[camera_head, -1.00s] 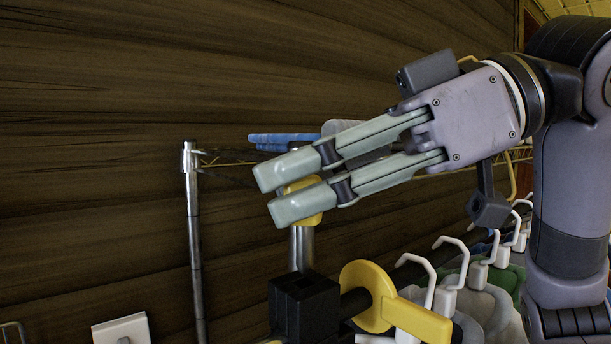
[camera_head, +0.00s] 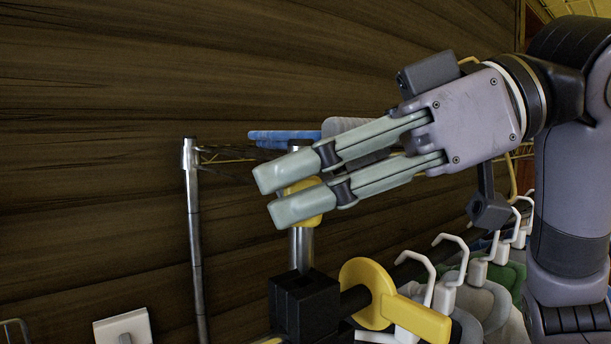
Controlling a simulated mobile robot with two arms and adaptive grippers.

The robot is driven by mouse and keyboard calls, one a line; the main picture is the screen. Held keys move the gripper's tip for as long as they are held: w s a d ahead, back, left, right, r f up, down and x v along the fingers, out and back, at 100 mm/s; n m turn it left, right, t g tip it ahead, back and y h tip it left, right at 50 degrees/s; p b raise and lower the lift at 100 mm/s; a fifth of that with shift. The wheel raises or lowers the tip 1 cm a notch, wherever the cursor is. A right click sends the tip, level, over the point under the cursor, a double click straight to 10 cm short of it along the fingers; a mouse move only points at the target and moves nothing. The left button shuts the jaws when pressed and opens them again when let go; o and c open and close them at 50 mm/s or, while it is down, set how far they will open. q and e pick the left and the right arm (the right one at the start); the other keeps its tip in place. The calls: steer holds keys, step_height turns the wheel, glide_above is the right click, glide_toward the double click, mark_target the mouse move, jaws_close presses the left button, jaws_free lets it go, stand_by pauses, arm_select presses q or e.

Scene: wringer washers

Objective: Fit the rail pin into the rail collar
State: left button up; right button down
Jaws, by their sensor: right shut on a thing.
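My right gripper (camera_head: 283,192) reaches in from the right, its two pale fingers pointing left and slightly down. It is shut on the rail pin, an upright silver rod (camera_head: 302,245) with a yellow part (camera_head: 307,216) showing by the fingertips. The fingers hide the middle of the pin. The rail collar looks to be the black block (camera_head: 303,308) at the near end of the dark rail, directly below. The pin's lower end meets the block's top edge in the picture; I cannot tell whether it is inside, touching or behind. My left gripper is not in view.
A yellow ring with a handle (camera_head: 415,318) sits around the rail beside the block. Several white hangers (camera_head: 447,252) with clothes hang to the right. A metal post (camera_head: 195,240) with a wire shelf and folded blue cloth (camera_head: 285,136) stands behind. A white switch plate (camera_head: 123,328) is lower left.

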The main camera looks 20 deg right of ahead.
mark_target(305, 273)
steer(key=shift+f+b, duration=1.2)
steer(key=shift+f, duration=0.8)
stand_by(1.4)
steer(key=shift+f, duration=0.6)
stand_by(1.2)
